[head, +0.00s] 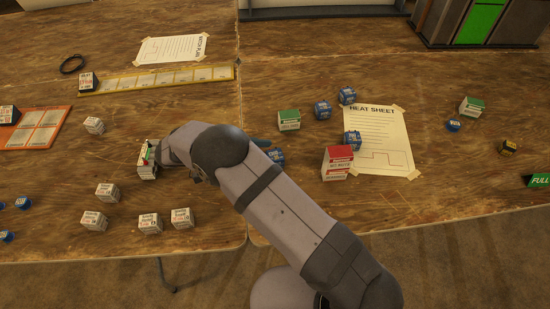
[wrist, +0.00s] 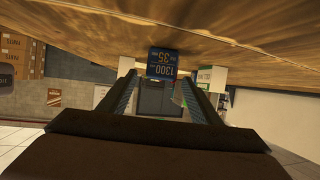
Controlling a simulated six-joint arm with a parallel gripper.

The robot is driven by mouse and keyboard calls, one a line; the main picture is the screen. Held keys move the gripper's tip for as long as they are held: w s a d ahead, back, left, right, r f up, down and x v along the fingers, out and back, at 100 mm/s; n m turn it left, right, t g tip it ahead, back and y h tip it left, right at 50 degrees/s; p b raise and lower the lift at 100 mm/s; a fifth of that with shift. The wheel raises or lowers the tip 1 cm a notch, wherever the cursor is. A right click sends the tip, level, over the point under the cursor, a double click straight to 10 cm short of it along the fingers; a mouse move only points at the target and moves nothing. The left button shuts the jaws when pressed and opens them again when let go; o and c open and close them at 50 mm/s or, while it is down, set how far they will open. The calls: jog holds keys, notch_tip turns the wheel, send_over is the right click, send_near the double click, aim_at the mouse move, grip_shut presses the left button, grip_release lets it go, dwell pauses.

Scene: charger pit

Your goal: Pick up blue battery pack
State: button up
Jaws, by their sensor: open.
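A blue battery pack (wrist: 162,62) with white and orange digits is in the wrist view, at the far end of my gripper (wrist: 158,78) and roughly centred between its two fingertips. The fingers are apart, and I cannot tell whether they touch it. In the head view a blue pack (head: 277,157) shows partly behind my arm, and a dark blue fingertip appears just left of it. The rest of my gripper is hidden by my arm there. Other blue packs (head: 323,110), (head: 347,96) and (head: 352,141) lie to the right, by the heat sheet.
The heat sheet (head: 378,160) is taped to the wooden table. A red-topped box (head: 338,163) and a green-topped box (head: 289,120) stand near the blue pack. Several white boxes (head: 107,193) are at left. A yellow strip (head: 157,79) lies behind.

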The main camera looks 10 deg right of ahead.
aim_at(287, 161)
jog(key=shift+p+x, duration=1.05)
jog(key=shift+x, duration=2.6)
jog(key=shift+f, duration=0.1)
jog(key=c, duration=1.3)
notch_tip(287, 161, up, 10)
jog(key=shift+b, duration=0.4)
